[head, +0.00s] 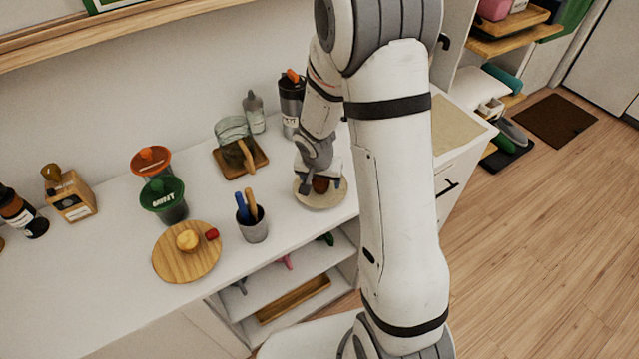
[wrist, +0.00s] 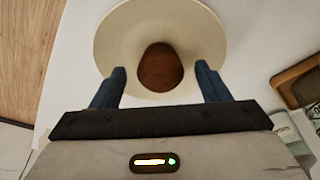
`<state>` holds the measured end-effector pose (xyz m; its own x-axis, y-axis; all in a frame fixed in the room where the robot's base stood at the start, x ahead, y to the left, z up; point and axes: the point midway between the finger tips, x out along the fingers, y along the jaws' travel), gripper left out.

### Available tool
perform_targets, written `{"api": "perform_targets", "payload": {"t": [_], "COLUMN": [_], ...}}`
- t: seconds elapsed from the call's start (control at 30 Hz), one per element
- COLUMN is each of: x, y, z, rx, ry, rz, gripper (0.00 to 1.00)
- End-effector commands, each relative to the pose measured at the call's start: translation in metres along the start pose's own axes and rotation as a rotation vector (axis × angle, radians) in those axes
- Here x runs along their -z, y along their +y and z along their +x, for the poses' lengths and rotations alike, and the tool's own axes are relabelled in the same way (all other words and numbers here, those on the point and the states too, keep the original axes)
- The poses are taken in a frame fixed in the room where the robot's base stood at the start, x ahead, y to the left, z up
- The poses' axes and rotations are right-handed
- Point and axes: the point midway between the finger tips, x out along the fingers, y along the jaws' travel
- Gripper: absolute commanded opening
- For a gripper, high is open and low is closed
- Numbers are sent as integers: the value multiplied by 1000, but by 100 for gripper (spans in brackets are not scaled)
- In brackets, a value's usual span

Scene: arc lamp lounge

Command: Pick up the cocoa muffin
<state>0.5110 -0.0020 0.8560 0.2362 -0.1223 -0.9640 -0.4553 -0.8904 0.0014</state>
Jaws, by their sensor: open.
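The cocoa muffin (wrist: 160,68) is a brown rounded lump on a cream plate (wrist: 115,38) in the wrist view. In the head view the muffin (head: 321,184) shows small and dark, partly hidden by my gripper, on the plate (head: 318,203) near the counter's front edge. My gripper (wrist: 160,78) is open. One finger is to the left and one to the right of the muffin, with a visible gap on each side. The fingers reach over the plate's near part; I cannot tell their exact height. My gripper (head: 321,187) also shows above the plate in the head view.
A grey cup (head: 253,228) with utensils stands left of the plate. A glass jug (head: 232,132) on a wooden board, a dark tumbler (head: 291,105) and a bottle (head: 254,112) stand behind. A round board (head: 170,262) with a yellow item is further left.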

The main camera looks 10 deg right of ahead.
Motion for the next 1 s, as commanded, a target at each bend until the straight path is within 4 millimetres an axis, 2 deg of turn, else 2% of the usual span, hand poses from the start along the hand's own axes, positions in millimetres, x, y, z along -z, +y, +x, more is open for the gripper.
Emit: {"api": "perform_targets", "payload": {"t": [0.1,0.33,0.9,1.0], "x": [0,0,0,0], "y": [0,-1,-1,-1], "z": [9,9,8,8], "rx": [1,2,1,1], "ry": [1,1,1,1], "rz": [0,-1,-1,-1], "gripper": [69,69,23,23]}}
